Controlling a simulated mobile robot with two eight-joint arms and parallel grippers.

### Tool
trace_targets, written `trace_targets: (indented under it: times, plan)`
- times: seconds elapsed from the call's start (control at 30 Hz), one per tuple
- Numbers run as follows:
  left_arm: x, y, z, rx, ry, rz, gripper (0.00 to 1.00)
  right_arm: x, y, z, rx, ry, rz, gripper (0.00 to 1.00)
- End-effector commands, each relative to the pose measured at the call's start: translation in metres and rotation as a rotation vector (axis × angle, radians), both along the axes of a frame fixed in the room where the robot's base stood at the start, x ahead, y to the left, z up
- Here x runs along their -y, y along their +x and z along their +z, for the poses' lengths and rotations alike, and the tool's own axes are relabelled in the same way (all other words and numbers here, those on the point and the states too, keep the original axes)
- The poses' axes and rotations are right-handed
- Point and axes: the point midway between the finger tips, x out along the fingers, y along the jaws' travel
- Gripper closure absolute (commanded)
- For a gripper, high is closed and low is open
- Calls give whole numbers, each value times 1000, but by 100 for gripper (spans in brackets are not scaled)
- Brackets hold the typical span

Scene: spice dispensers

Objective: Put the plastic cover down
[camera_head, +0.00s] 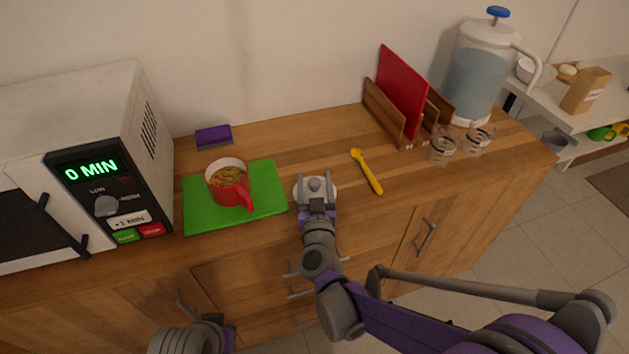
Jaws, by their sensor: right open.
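A small white round piece, which looks like the plastic cover (331,192), is at the front of the wooden counter, right of the green board. My right gripper (317,184) is directly over it, pointing down, and hides most of it. The jaws are open. Only the white rim shows on both sides of the gripper, and I cannot tell whether the fingers touch it. A red cup (228,182) with noodle-like food stands uncovered on the green board (268,200). Part of my left arm shows at the bottom edge, but its gripper does not.
A microwave (100,150) reading 0 MIN stands at the left. A purple sponge (213,137) lies behind the board. A yellow spoon (367,171), glasses (442,148), a rack with a red board (402,92) and a water pitcher (481,75) are to the right.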

Motion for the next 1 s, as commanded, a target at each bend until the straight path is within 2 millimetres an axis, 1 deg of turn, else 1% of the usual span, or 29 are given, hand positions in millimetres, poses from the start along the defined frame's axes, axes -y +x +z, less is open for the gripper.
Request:
trace_targets:
  times: [0.1,0.17,0.27,0.5,0.6,0.7,0.83,1.0]
  plan:
    - [0,0,5,2,0,0,100,0,-1,6,1,0,0,32]
    - [0,0,4,1,0,0,100,0,-9,4,0,0,2,32]
    - [0,0,4,1,0,0,100,1,-27,4,0,1,2,32]
    - [0,0,6,2,0,0,100,3,-80,4,0,1,3,32]
    - [0,0,7,2,0,0,100,4,-98,4,0,1,3,32]
    - [0,0,7,2,0,0,100,5,-110,4,0,0,2,32]
    - [0,0,7,3,0,0,100,6,-119,3,0,1,1,32]
    - [0,0,7,3,0,0,100,6,-120,3,0,0,0,32]
